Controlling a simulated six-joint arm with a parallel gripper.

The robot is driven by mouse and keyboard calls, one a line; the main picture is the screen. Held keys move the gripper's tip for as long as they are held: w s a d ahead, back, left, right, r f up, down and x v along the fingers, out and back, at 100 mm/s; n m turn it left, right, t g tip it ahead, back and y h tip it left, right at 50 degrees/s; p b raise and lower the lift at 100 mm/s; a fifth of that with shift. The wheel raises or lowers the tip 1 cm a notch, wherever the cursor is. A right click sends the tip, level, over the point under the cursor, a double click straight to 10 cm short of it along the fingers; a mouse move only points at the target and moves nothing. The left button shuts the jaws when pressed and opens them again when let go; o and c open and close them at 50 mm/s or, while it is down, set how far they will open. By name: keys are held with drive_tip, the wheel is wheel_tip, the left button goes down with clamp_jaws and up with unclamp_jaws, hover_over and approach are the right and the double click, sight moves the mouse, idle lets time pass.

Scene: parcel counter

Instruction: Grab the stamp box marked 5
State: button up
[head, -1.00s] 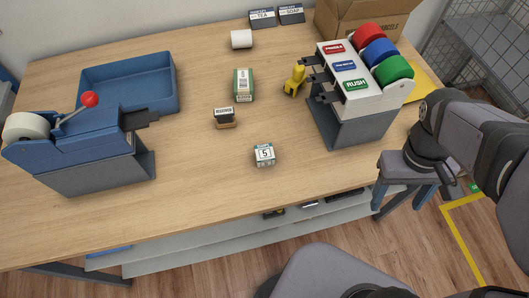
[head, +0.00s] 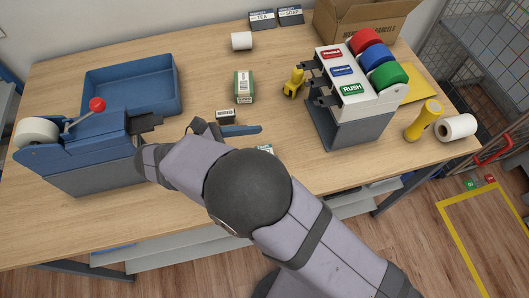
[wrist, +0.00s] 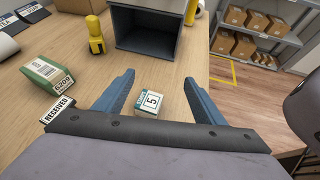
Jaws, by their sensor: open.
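The stamp box marked 5 (wrist: 150,102) is a small white box with a teal band. It sits on the table, and in the wrist view it lies ahead of and between my fingers. In the head view only a corner of the stamp box (head: 265,148) shows past my arm. My gripper (wrist: 158,92) is open and empty, with its two blue fingers apart.
A label dispenser (head: 350,110) with coloured rolls, a yellow figure-like item (head: 293,83), a blue tray (head: 130,88) and a tape dispenser (head: 85,150) are also on the table.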

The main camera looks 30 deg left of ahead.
drive_tip(key=s+a+f, duration=0.1)
drive_tip(key=s+a+f+n+t, duration=0.1)
drive_tip(key=f, duration=0.1)
drive_tip(key=s+a+f+n, duration=0.1)
drive_tip(key=f, duration=0.1)
drive_tip(key=shift+f+t+y, duration=0.15)
drive_tip(key=shift+t+y, duration=0.15)
drive_tip(key=shift+y, duration=0.1)
drive_tip(key=shift+w+d+p, duration=0.15)
drive_tip(key=shift+w+p, duration=0.15)
drive_tip(key=shift+w, duration=0.05)
drive_tip(key=shift+p+x, duration=0.3)
drive_tip(key=shift+x, duration=0.45)
drive_tip(key=p+x, duration=0.3)
drive_tip(key=x, duration=0.1)
drive_tip(key=shift+d+f, duration=0.1)
drive_tip(key=shift+w+d+f, duration=0.15)
drive_tip(key=shift+w+f, duration=0.15)
drive_tip(key=shift+w, duration=0.1)
drive_tip(key=shift+c, duration=0.6)
drive_tip(key=c, duration=0.9)
